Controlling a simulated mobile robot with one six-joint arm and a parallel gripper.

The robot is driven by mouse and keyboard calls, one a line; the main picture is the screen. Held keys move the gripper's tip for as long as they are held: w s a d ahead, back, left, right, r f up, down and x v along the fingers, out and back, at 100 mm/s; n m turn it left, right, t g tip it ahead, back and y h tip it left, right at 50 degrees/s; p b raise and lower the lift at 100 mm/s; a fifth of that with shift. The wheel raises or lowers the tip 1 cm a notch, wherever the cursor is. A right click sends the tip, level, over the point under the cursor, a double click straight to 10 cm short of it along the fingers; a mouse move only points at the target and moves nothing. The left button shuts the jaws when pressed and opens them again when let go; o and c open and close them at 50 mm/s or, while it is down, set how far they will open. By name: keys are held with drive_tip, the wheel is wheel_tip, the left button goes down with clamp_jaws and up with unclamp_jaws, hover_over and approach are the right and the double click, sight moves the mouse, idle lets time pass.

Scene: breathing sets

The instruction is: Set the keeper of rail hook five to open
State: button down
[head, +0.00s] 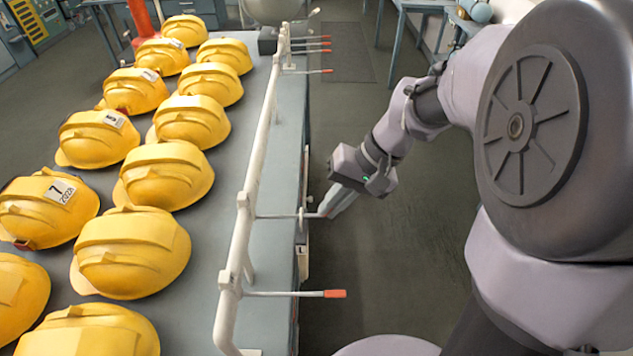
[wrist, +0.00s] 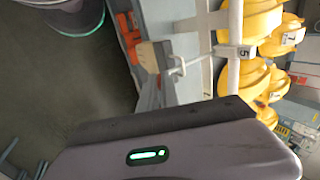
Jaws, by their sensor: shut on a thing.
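A white rail (head: 258,150) runs along the table's right edge, with several thin hooks sticking out to the right. Rail hook five (head: 275,216) is a thin rod with a small white crosspiece (head: 302,213) near its outer end. In the wrist view, a tag reading 5 (wrist: 243,52) is on the rail beside the hook's rod (wrist: 195,60). My gripper (head: 325,212) is at the outer end of this hook, right of the rail, and shut on it. The fingers hide the hook's tip. I cannot tell the keeper's exact position.
The nearest other hook has a red tip (head: 335,294); more red-tipped hooks (head: 318,71) stick out farther back. Yellow helmets (head: 130,250) fill the table left of the rail. The dark floor (head: 400,280) right of the table is open.

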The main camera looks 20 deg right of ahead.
drive_tip(key=shift+s+d+f+t+y+b, duration=0.1)
drive_tip(key=shift+d+f+t+y+b, duration=0.35)
drive_tip(key=shift+y+b, duration=1.05)
drive_tip(key=shift+s+d+f+t+y+b, duration=0.15)
drive_tip(key=shift+f+t+y+b, duration=0.55)
drive_tip(key=shift+y, duration=1.35)
drive_tip(key=shift+s+d+f+t+y+b, duration=0.1)
drive_tip(key=shift+d+f+t+y+b, duration=0.35)
drive_tip(key=shift+y+b, duration=1.2)
drive_tip(key=shift+a+r+y, duration=0.1)
drive_tip(key=shift+r+y, duration=0.05)
drive_tip(key=shift+y, duration=0.15)
drive_tip(key=shift+w, duration=0.1)
drive_tip(key=c, duration=1.6)
unclamp_jaws()
